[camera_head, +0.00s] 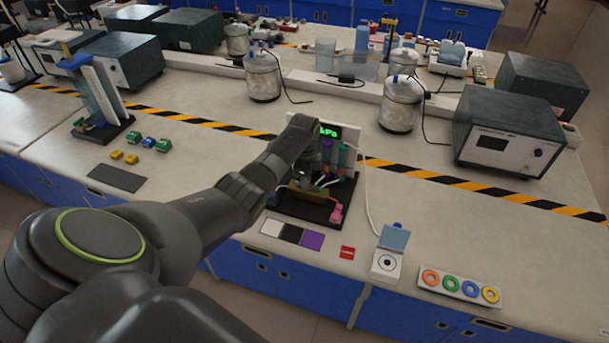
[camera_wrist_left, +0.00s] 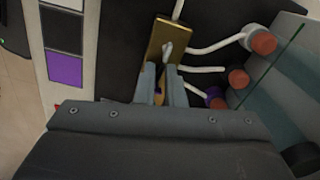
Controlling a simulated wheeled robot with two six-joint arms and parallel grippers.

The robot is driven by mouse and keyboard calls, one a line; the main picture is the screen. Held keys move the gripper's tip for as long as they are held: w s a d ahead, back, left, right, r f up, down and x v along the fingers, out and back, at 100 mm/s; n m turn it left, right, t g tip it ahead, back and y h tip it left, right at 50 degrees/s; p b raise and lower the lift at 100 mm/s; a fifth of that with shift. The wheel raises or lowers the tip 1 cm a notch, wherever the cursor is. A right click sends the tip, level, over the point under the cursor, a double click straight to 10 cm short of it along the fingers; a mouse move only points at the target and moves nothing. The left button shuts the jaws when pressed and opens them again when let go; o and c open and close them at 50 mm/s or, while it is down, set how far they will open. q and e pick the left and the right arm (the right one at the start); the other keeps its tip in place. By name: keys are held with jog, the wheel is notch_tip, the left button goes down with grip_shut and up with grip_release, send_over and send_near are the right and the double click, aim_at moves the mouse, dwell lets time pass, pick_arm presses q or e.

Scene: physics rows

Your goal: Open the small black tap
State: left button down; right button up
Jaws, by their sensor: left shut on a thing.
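A bench apparatus with a black base (camera_head: 312,209) stands at the front middle of the bench in the head view. It carries a brass block (camera_head: 298,194), which shows closer in the left wrist view (camera_wrist_left: 172,40) with a small pale lever (camera_wrist_left: 167,48) on it. My left gripper (camera_wrist_left: 161,72) is down at the near end of this block, its two fingers close together and shut on a small part between them. My right gripper is out of view.
White tubes (camera_wrist_left: 205,69) with red ends run right of the block. White, black and purple cards (camera_head: 291,234) and a white box with a raised blue lid (camera_head: 387,263) lie in front.

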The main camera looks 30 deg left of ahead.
pick_arm(q)
jog(key=shift+r+n+p, duration=0.1)
jog(key=shift+n+p, duration=0.3)
jog(key=shift+n, duration=0.5)
jog(key=c, duration=1.5)
grip_release()
notch_tip(320, 180, up, 17)
jog(key=b, duration=0.1)
jog(key=shift+r, duration=0.2)
